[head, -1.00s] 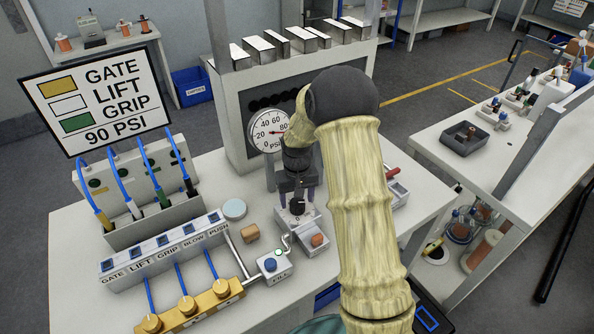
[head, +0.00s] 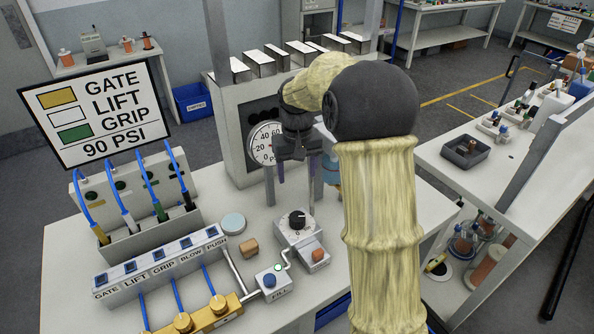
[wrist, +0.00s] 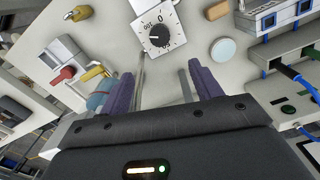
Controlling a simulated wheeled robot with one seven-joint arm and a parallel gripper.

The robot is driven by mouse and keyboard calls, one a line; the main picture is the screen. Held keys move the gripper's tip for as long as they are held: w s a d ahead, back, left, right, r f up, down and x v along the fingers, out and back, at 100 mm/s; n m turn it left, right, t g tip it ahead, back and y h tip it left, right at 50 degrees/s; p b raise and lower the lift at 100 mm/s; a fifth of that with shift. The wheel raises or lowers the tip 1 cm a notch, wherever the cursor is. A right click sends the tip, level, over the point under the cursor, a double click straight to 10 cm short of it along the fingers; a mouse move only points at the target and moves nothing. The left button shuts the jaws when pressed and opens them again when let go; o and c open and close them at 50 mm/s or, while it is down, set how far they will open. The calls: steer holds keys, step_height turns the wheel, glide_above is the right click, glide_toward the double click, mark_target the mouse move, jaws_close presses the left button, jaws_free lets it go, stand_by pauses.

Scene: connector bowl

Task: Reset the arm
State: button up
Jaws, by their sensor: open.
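My gripper (head: 291,180) hangs from my raised arm in front of the gauge, above the table. Its two purple-padded fingers are apart with nothing between them; they also show in the wrist view (wrist: 163,88). Below it on the table (head: 213,287) stands a grey box with a black dial knob (head: 297,221) and an orange button (head: 318,255). The dial box shows in the wrist view (wrist: 158,28), beyond the fingertips and apart from them. My arm hides part of the table's right side.
A pressure gauge (head: 264,143) on a grey cabinet stands behind the gripper. At left are a sign (head: 94,113), a blue-hosed connector panel (head: 103,178), a labelled switch row (head: 165,262) and gold valves (head: 200,316). A round pale disc (head: 233,223) and tan block (head: 249,246) lie nearby.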

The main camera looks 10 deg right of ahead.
steer(key=shift+s, duration=0.1)
stand_by(0.3)
steer(key=s+f+t, duration=0.1)
steer(key=s+f, duration=0.1)
steer(key=s, duration=0.8)
steer(key=s+f+t, duration=0.1)
steer(key=s+f, duration=0.2)
steer(key=s, duration=0.8)
steer(key=shift+m+t, duration=0.3)
steer(key=shift+d, duration=0.1)
stand_by(1.4)
steer(key=shift+d, duration=0.25)
stand_by(0.5)
